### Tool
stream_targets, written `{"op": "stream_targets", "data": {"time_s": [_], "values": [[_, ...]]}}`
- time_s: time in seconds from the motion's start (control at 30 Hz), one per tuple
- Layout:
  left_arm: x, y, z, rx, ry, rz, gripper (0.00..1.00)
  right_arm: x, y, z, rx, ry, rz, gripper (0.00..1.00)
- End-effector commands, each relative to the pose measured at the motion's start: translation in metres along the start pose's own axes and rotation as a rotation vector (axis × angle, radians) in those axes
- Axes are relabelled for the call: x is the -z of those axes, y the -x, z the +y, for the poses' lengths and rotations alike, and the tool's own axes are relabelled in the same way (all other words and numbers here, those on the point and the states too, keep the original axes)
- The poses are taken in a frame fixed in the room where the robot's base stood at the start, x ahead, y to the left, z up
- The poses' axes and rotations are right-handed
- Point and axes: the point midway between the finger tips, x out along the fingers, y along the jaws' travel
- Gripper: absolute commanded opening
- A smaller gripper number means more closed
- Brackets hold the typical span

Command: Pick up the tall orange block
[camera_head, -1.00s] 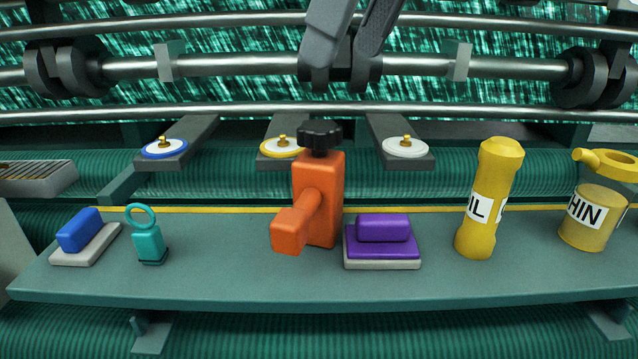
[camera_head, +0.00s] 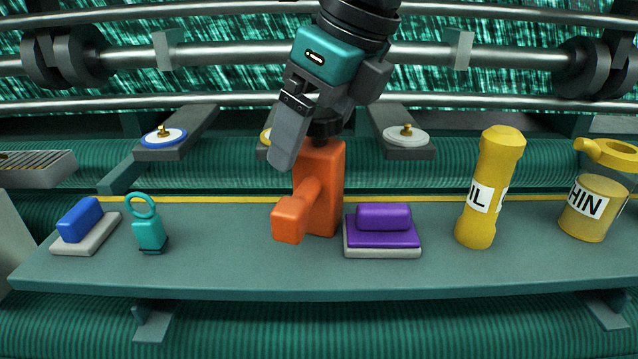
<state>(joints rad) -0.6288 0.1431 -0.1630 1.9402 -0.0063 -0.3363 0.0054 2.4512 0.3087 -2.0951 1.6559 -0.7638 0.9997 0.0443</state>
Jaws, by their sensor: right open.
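The tall orange block (camera_head: 325,195) stands upright on the green shelf (camera_head: 240,265), with an orange arm that ends in a smaller block sticking out toward the front left. Its black knob on top is mostly hidden behind my right gripper (camera_head: 305,150). My right gripper comes down from the top and is open, with one grey finger in front of and left of the block's top. The other finger is partly hidden, close to the knob. I cannot tell whether either finger touches the block. My left gripper is not in view.
A purple block on a grey base (camera_head: 382,232) sits close to the right of the orange block. Further right stand a yellow bottle (camera_head: 488,190) and a yellow can (camera_head: 594,207). A teal ringed piece (camera_head: 149,232) and a blue block (camera_head: 80,220) are at left. Metal bars (camera_head: 230,62) run behind.

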Motion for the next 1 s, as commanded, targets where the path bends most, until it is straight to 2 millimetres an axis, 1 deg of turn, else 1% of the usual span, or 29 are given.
{"op": "stream_targets", "data": {"time_s": [0.07,0.23,0.27,1.0], "values": [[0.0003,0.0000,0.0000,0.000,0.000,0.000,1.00,0.0001,-0.0030,0.0002,0.000,0.000,0.001,0.89],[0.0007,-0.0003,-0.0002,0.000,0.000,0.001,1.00,0.0000,-0.0030,0.0001,0.000,0.000,0.000,0.89],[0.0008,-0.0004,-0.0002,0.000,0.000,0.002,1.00,0.0000,-0.0030,0.0001,0.000,0.000,0.000,0.87],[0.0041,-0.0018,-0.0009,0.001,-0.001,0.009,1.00,-0.0001,-0.0025,0.0001,0.000,0.000,0.000,0.16]]}}
